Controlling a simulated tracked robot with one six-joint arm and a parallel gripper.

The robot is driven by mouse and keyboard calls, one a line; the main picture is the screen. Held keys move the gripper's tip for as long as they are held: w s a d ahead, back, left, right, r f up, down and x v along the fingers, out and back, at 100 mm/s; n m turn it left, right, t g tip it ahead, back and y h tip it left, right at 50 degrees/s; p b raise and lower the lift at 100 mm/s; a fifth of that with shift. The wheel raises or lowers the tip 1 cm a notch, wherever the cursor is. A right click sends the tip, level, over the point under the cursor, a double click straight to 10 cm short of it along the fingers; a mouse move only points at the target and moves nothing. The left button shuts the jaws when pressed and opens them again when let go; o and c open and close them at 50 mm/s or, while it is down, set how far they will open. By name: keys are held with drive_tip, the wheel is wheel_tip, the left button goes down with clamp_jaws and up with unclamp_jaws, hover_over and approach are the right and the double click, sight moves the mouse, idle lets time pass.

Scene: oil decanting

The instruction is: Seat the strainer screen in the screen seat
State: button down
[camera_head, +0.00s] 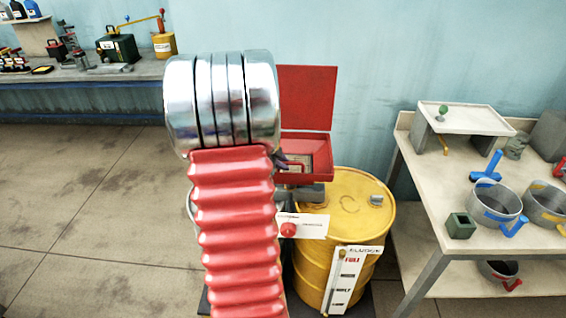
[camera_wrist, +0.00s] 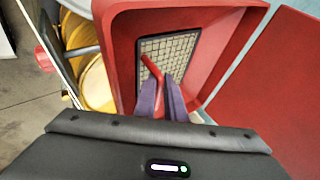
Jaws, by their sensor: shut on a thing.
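The strainer screen (camera_wrist: 180,50) is a pale mesh in a dark frame with a red handle (camera_wrist: 152,70). It is inside the red open-topped box (camera_wrist: 120,60) in the wrist view. My gripper (camera_wrist: 163,88), with purple fingers, is shut on the red handle. In the head view the red box (camera_head: 322,148) stands behind my arm, and part of the screen (camera_head: 297,163) shows in it. My gripper (camera_head: 280,160) is mostly hidden there by my arm. The screen seat is hidden, and I cannot tell whether the screen lies flat in it.
The box's red lid (camera_head: 306,97) stands open at its back. A yellow drum (camera_head: 345,205) with a level gauge (camera_head: 347,280) stands to the right. A table (camera_head: 430,190) with pots (camera_head: 495,203) is further right. A bench (camera_head: 90,72) runs along the left wall; the floor before it is clear.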

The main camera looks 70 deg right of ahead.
drive_tip(key=shift+f, duration=0.6)
drive_tip(key=c, duration=1.7)
unclamp_jaws()
drive_tip(key=shift+c, duration=0.2)
drive_tip(key=v, duration=1.3)
drive_tip(key=shift+a+r, duration=0.15)
drive_tip(key=shift+r, duration=0.2)
drive_tip(key=shift+w+n, duration=0.15)
drive_tip(key=shift+n, duration=0.15)
